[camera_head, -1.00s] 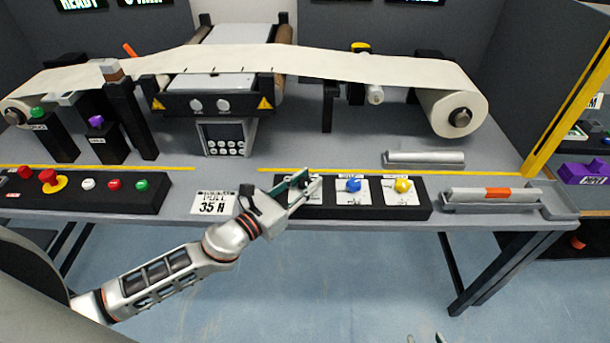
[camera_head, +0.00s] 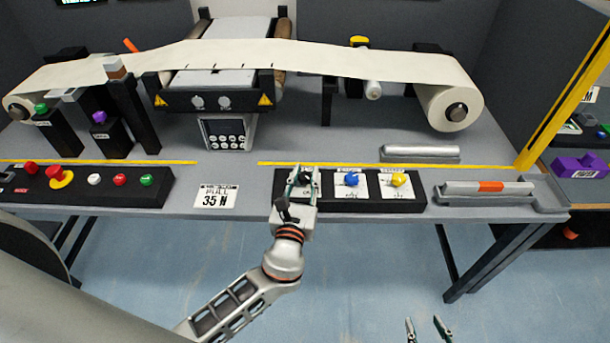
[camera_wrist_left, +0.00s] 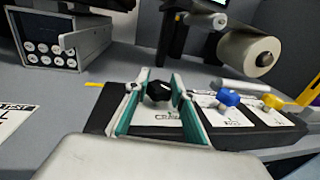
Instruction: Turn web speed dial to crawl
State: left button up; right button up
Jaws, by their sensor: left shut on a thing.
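The black web speed dial (camera_wrist_left: 158,92) is on the left plate of a black control panel (camera_head: 432,202). In the left wrist view, a plate reading "CRAWL" (camera_wrist_left: 168,116) shows just in front of it. My left gripper (camera_head: 303,176) reaches over the panel from the front and is shut on the black dial, with one finger on each side. The dial's pointer direction is hard to make out. My right gripper (camera_head: 426,326) shows only its two fingertips, apart and empty, low in the head view.
A blue dial (camera_head: 352,179) and a yellow dial (camera_head: 399,179) sit close to the right on the same panel. A pale web (camera_head: 300,58) runs over rollers behind. The table between is clear.

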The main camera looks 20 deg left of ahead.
pick_arm(q)
jog(key=shift+r, duration=0.1)
jog(key=o, duration=1.1)
jog(key=shift+o, duration=0.2)
jog(key=shift+s, duration=0.1)
jog(key=shift+s, duration=0.3)
jog(key=s+d, duration=0.1)
jog(key=s, duration=1)
jog(key=shift+d, duration=0.2)
